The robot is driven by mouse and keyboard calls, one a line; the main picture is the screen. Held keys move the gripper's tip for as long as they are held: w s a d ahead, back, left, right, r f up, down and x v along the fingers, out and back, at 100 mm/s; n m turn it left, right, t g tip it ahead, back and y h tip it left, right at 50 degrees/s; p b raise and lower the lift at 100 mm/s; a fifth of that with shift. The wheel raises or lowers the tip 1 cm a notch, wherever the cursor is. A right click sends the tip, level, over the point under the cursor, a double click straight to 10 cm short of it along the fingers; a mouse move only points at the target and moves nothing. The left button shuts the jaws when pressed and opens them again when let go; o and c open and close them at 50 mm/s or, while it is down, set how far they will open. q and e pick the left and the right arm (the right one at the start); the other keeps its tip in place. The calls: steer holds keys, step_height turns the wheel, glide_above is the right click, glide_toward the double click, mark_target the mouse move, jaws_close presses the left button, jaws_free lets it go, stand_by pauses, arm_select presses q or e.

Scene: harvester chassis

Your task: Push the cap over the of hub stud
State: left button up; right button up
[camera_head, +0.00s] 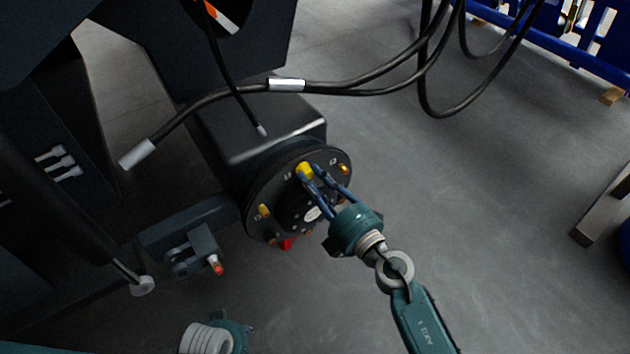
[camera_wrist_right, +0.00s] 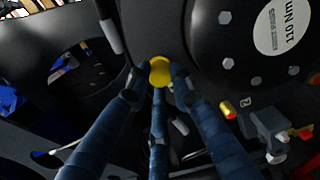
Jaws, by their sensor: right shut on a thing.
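A yellow cap (camera_head: 304,170) is between the fingertips of my right gripper (camera_head: 311,175), at the upper edge of the round black hub (camera_head: 264,187). The right gripper is shut on this cap, which also shows in the right wrist view (camera_wrist_right: 159,71). The stud behind the cap is hidden, so I cannot tell how far the cap covers it. My left gripper (camera_head: 243,330) is at the bottom edge, mostly cut off.
A dark box-shaped housing (camera_head: 262,125) stands behind the hub. Black hoses (camera_head: 370,78) hang across the top. A bracket with a red-tipped pin (camera_head: 215,265) is at lower left. A blue rack (camera_head: 575,45) is at upper right. The grey floor on the right is mostly clear.

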steer(key=o, duration=0.9)
steer(key=shift+o, duration=0.2)
steer(key=v, duration=1.7)
